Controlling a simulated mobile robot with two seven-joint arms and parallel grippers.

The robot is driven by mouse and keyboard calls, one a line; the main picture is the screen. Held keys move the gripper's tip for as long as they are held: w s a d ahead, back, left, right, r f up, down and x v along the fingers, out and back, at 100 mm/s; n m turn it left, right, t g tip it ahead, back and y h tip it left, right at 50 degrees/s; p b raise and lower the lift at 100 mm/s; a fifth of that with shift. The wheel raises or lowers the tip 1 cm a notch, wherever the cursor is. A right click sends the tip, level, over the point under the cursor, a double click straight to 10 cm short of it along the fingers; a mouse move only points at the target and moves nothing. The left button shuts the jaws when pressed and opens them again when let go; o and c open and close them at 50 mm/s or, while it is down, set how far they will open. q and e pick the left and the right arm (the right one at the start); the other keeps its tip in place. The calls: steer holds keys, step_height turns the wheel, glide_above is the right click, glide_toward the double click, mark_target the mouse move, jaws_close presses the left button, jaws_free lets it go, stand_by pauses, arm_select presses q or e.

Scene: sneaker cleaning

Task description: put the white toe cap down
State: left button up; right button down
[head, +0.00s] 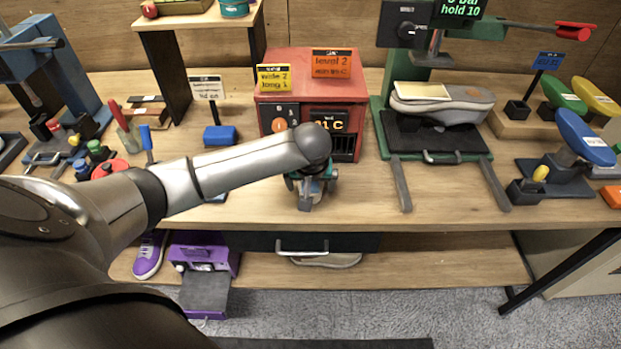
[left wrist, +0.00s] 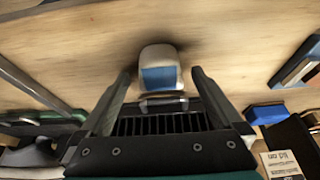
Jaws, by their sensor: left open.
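In the left wrist view, the white toe cap (left wrist: 160,54) has a blue patch on its face. It appears to rest on the bare wooden tabletop (left wrist: 215,30), with a soft shadow around it. My left gripper (left wrist: 160,75) is open, with one finger on each side of the toe cap and visible gaps between. In the head view, my left gripper (head: 305,195) points down at the table's front, before the red oven-like box (head: 283,84). My arm and gripper hide the toe cap there. My right gripper is not in view.
A green press (head: 460,150) with a grey shoe (head: 445,106) stands to the right, its two handles reaching forward. A blue block (head: 220,136) lies left of the red box. The tabletop between gripper and press handles is clear. A purple device (head: 205,260) sits on the lower shelf.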

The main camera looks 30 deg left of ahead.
arm_select(q)
steer(key=p+v, duration=0.3)
steer(key=v, duration=0.9)
steer(key=s+d+f+m+h, duration=0.3)
steer(key=s+d+f+m, duration=0.3)
steer(key=s+d, duration=0.4)
steer(key=s+f+m, duration=0.1)
steer(key=s+m, duration=0.1)
steer(key=s, duration=0.7)
steer(key=s+a+f+g+b, duration=0.1)
steer(key=s+f+g+b, duration=0.15)
steer(key=f, duration=2.35)
steer(key=s+a+f+b, duration=0.2)
steer(key=s+f, duration=1.3)
steer(key=shift+s+a+f+m+y, duration=0.25)
steer(key=shift+s+a+m+y, duration=0.05)
steer(key=shift+s+a, duration=0.1)
